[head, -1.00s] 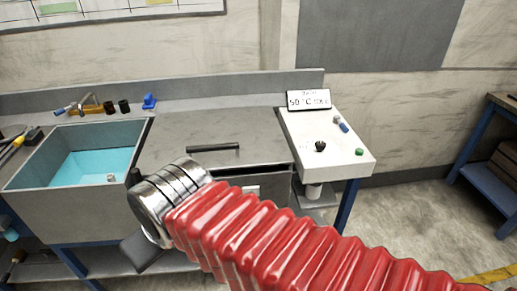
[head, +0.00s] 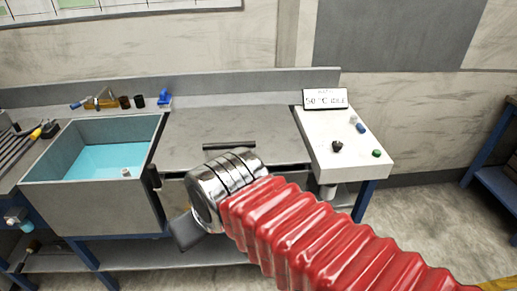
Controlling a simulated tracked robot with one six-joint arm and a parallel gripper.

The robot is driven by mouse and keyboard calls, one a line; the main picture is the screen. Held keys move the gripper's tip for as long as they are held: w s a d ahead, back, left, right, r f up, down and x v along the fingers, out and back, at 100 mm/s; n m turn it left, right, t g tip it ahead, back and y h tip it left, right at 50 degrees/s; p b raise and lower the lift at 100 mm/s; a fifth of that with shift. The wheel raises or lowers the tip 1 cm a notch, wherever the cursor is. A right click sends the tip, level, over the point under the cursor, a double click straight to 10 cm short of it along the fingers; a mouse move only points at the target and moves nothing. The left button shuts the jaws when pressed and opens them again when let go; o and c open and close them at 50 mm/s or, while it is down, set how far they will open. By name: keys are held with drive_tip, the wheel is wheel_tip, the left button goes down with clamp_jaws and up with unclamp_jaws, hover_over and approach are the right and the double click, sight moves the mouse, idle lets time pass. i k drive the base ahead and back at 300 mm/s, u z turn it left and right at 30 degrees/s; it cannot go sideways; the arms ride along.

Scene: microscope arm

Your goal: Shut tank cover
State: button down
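The tank cover (head: 270,132) is a flat grey lid with a dark bar handle (head: 229,145) near its front edge. In the head view it lies about level over the tank right of the sink, with a thin dark line under its front edge at the right. I cannot tell whether it is fully seated. My gripper (head: 184,232) shows as a dark grey block beyond my silver wrist, below and left of the handle, and looks apart from it. Its fingers are mostly hidden, and I see nothing held. My red-sleeved arm hides part of the tank front.
A white control panel (head: 345,160) with knobs and a display sign (head: 325,98) stands at the right. Floor is free further right.

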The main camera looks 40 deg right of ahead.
sight(191, 138)
drive_tip(key=u, duration=0.05)
drive_tip(key=i, duration=1)
drive_tip(key=z, duration=0.05)
